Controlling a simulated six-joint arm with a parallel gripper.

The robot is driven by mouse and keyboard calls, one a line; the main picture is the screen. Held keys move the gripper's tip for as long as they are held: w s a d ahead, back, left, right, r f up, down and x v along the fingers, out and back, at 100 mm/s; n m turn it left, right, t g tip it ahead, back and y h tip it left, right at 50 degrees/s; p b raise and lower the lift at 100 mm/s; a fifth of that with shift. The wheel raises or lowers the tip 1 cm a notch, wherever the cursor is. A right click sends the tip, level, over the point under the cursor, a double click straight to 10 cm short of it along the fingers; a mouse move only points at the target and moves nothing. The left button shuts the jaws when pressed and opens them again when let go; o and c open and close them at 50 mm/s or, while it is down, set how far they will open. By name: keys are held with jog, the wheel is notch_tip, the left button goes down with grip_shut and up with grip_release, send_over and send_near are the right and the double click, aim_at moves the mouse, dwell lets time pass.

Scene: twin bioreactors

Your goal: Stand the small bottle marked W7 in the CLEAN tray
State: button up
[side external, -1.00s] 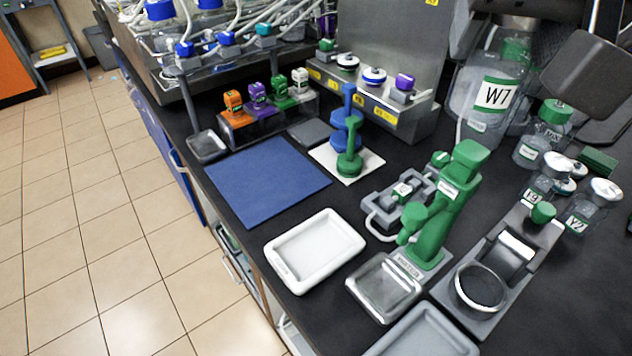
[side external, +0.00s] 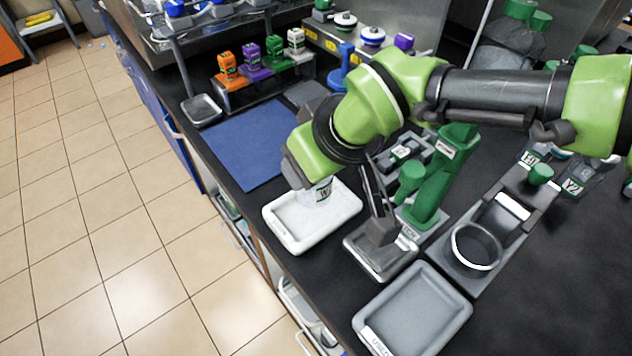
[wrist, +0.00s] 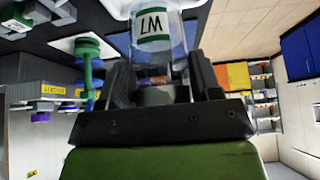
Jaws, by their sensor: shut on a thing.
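The small bottle marked W7 (side external: 322,190) is clear, with a white label edged in green. My gripper (wrist: 162,84) is shut on it, one dark finger on each side. In the wrist view the bottle (wrist: 152,28) shows with its label upside down and its upper end toward my gripper. In the side view the bottle hangs below my green wrist, over the white tray (side external: 287,242). It looks about upright. I cannot tell whether its base touches the tray floor. The tray's label is too small to read. My wrist hides the bottle's top in the side view.
A grey tray (side external: 455,296) lies at the front right. A small metal plate stand with a green device (side external: 432,190) stands close right of the white tray. A blue mat (side external: 240,150) lies behind it on the left. The counter edge runs along the white tray's left.

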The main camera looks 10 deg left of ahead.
jog(key=shift+f, duration=2.1)
jog(key=shift+f, duration=0.1)
jog(key=o, duration=1)
jog(key=shift+s+d+r, duration=0.1)
jog(key=shift+d+r, duration=0.05)
jog(key=shift+r, duration=0.4)
jog(key=v, duration=1.1)
